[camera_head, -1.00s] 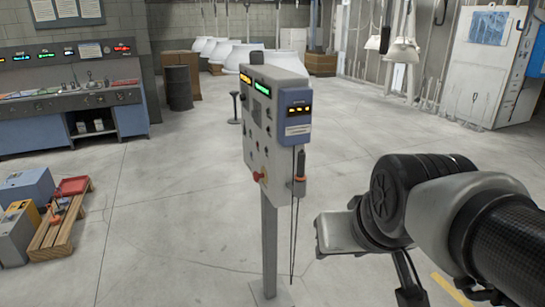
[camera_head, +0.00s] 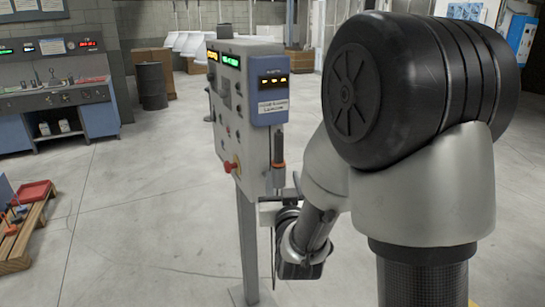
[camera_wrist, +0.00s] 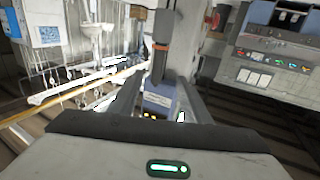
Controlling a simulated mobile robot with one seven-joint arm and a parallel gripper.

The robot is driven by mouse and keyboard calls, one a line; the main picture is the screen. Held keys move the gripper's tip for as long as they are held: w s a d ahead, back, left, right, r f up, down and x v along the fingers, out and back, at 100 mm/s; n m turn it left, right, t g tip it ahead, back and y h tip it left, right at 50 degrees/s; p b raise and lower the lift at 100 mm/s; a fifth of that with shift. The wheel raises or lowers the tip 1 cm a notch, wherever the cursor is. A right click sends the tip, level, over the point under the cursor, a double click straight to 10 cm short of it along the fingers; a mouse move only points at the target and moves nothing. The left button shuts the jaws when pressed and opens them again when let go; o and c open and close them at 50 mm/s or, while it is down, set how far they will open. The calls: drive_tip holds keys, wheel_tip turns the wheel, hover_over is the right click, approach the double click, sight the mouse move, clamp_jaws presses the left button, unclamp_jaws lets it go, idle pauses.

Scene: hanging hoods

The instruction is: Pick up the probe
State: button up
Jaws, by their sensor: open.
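The probe (camera_head: 279,152) is a slim dark handle with an orange-red band. It hangs upright on the right side of the control box (camera_head: 236,90), with a dark cable running down. My gripper (camera_head: 282,195) is just below and beside it, partly hidden by my own arm. In the wrist view the probe (camera_wrist: 158,64) shows between the two spread fingers of my gripper (camera_wrist: 158,84). The fingers are open, and I see no clear contact with the probe. The box's blue display panel shows beyond it, between the fingers.
The box stands on a grey post (camera_head: 249,245), close to my gripper. A red knob (camera_head: 231,167) juts from its front. A wooden pallet (camera_head: 22,240) with a red tray lies at the left, and a blue console (camera_head: 58,90) stands behind. The floor between is clear.

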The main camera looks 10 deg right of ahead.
sight(279, 156)
drive_tip(key=w, duration=0.7)
drive_tip(key=w+d+p, duration=0.1)
drive_tip(key=w, duration=0.2)
drive_tip(key=shift+w, duration=0.2)
drive_tip(key=shift+w+d+f+p, duration=0.1)
drive_tip(key=shift+w+d+p, duration=0.1)
drive_tip(key=shift+w, duration=1.15)
drive_tip(key=shift+w+d+f+p, duration=0.1)
drive_tip(key=shift+w+p, duration=0.1)
drive_tip(key=shift+w, duration=1.1)
clamp_jaws()
